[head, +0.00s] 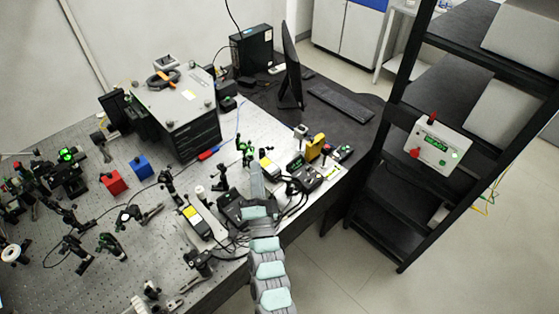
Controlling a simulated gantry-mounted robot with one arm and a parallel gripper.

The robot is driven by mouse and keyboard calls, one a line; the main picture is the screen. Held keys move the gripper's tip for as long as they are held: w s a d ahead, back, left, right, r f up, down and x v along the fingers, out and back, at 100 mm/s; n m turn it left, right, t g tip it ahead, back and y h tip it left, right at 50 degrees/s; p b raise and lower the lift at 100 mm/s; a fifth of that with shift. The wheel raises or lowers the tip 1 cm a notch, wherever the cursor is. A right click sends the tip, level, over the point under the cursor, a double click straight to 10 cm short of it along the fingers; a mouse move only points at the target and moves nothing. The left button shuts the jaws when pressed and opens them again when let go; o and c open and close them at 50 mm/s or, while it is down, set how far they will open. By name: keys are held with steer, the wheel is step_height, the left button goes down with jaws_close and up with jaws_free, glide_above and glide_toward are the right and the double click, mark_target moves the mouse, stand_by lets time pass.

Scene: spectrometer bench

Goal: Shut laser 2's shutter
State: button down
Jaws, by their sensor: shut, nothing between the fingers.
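One box (197,220) lies left of my arm, and the other box (268,168) is just right of my gripper's far end. I cannot read which is laser 2, and no shutter can be made out at this size. My gripper (254,168) is shut and empty, above the right part of the bench between the two boxes. My arm comes up from the bottom edge and hides part of the bench. Whether the gripper touches anything is unclear.
Small controllers and cables (305,175) crowd the bench's right edge. A dark cabinet (190,130) stands behind. Red (114,182) and blue (140,166) blocks and several optic mounts fill the left. A black shelf rack (405,180) with a white display box (438,143) stands right.

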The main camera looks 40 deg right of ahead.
steer(key=w+d+f+m+g+y+b, duration=0.3)
steer(key=d+f+m+g+y+b, duration=0.4)
steer(key=d+f+m, duration=0.5)
steer(key=d+f+y+b, duration=0.1)
steer(key=d+f+b, duration=0.1)
steer(key=d, duration=0.4)
steer(key=shift+d+f+g+b, duration=0.3)
steer(key=shift+f+b, duration=0.05)
steer(key=shift+f, duration=0.5)
steer(key=shift+f, duration=0.1)
steer(key=w+f, duration=0.1)
steer(key=w, duration=1)
steer(key=shift+w+f, duration=0.25)
steer(key=shift+f, duration=0.15)
